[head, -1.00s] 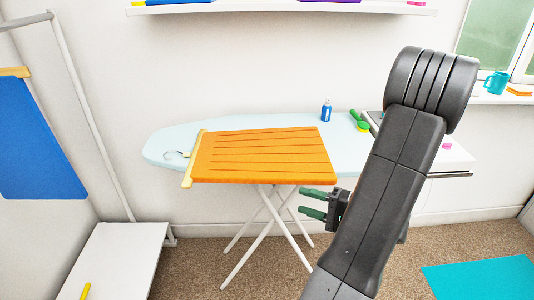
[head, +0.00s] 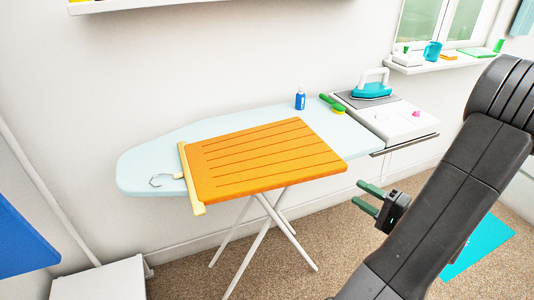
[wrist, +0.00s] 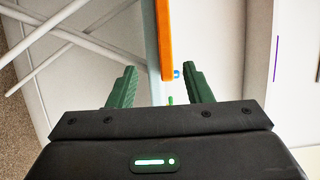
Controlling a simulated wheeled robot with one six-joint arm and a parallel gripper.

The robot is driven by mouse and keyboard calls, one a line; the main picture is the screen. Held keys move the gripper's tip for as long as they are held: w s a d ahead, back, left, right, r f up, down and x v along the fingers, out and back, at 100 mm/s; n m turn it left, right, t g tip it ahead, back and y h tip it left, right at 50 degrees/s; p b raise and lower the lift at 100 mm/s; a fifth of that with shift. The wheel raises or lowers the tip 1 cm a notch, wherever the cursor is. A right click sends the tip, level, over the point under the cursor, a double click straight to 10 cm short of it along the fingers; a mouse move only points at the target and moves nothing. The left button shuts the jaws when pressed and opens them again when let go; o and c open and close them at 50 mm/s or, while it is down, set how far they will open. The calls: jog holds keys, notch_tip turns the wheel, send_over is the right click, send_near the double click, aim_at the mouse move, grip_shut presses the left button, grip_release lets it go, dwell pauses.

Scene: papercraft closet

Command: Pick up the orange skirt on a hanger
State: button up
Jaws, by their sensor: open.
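The orange skirt (head: 262,160) lies flat on the pale blue ironing board (head: 142,164), overhanging its front edge. Its yellow hanger (head: 189,180) runs along the skirt's left end, and the metal hook points left over the board. My gripper (head: 362,195) is open and empty, to the right of the skirt and in front of the board, apart from both. In the wrist view my gripper (wrist: 157,85) has its green fingers spread, and the skirt's orange edge (wrist: 165,40) shows beyond and between them.
A blue bottle (head: 300,99) and a green brush (head: 331,103) stand at the board's back edge. A teal iron (head: 371,89) rests on the white right end. A blue garment (head: 22,240) is at far left, above a white box (head: 100,280). A teal mat (head: 478,246) lies on the floor.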

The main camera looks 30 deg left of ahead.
aim_at(331, 174)
jog(key=x, duration=0.4)
jog(key=p+x, duration=0.1)
jog(key=x, duration=0.7)
jog(key=shift+w+a+r+p, duration=0.15)
jog(key=shift+a+r+p, duration=0.1)
jog(key=shift+r+p, duration=0.15)
jog(key=shift+w+a, duration=0.2)
jog(key=shift+a, duration=0.25)
grip_shut()
